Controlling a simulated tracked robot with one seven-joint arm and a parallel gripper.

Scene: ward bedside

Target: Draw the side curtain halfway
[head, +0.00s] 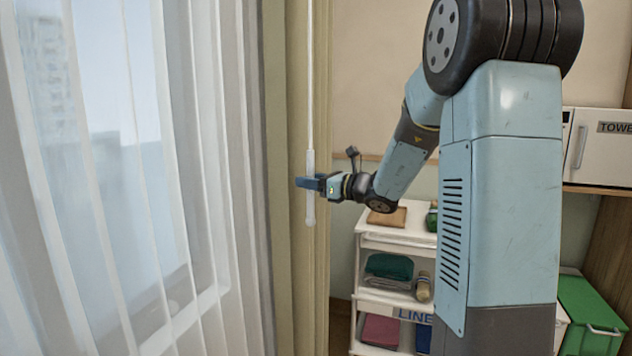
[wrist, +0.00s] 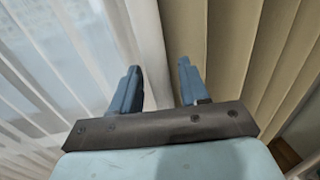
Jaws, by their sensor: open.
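A thin white curtain wand with a thicker grip (head: 309,215) hangs upright in front of the beige side curtain (head: 276,110) in the head view. My gripper (head: 312,183) is at the height of the grip and hides part of it. Whether the grip is between the fingers or behind them, I cannot tell. In the wrist view my gripper (wrist: 160,88) has its two blue fingers apart, and no wand shows between them. The beige curtain (wrist: 275,55) fills the right of that view in vertical folds. A sheer white curtain (wrist: 90,55) is at the left.
The sheer curtain (head: 205,150) covers a bright window in the head view. A white shelf cart (head: 385,243) with folded linens stands behind my arm. A white towel cabinet (head: 600,160) and a green bin (head: 590,315) are at the far right.

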